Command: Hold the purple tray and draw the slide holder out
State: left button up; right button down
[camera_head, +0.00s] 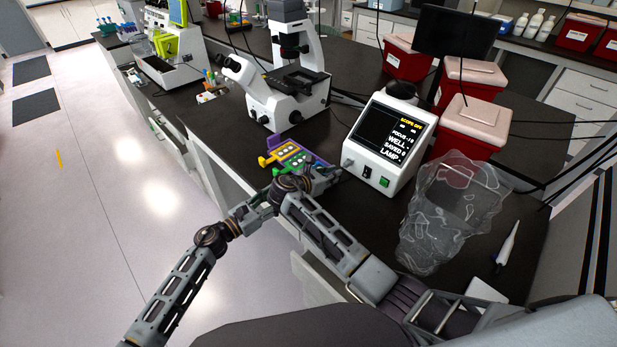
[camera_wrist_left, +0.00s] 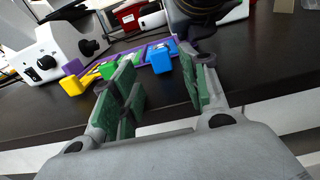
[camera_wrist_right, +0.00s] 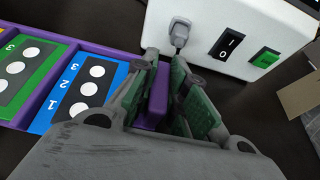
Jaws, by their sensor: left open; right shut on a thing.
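The purple tray (camera_head: 318,157) lies at the dark bench's front edge, with yellow, green and blue slide holders in it. The yellow holder (camera_wrist_left: 72,85), green holder (camera_wrist_right: 24,78) and blue holder (camera_wrist_right: 80,92) sit side by side; the blue one is nearest my right gripper. My right gripper (camera_wrist_right: 163,75) is shut on the tray's purple end tab (camera_wrist_right: 155,100). My left gripper (camera_wrist_left: 160,70) is open and empty, in front of the tray, with the blue holder's handle (camera_wrist_left: 161,61) beyond its fingers. In the head view my right wrist partly hides the tray and left gripper.
The white scope box (camera_head: 381,144) with a screen stands just right of the tray. A white microscope (camera_head: 282,95) stands behind it. A crumpled clear bag (camera_head: 450,205) and a pipette (camera_head: 508,243) lie farther right. Open floor lies left of the bench.

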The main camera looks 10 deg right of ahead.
pick_arm(q)
jog(key=shift+x, duration=3.25)
grip_shut()
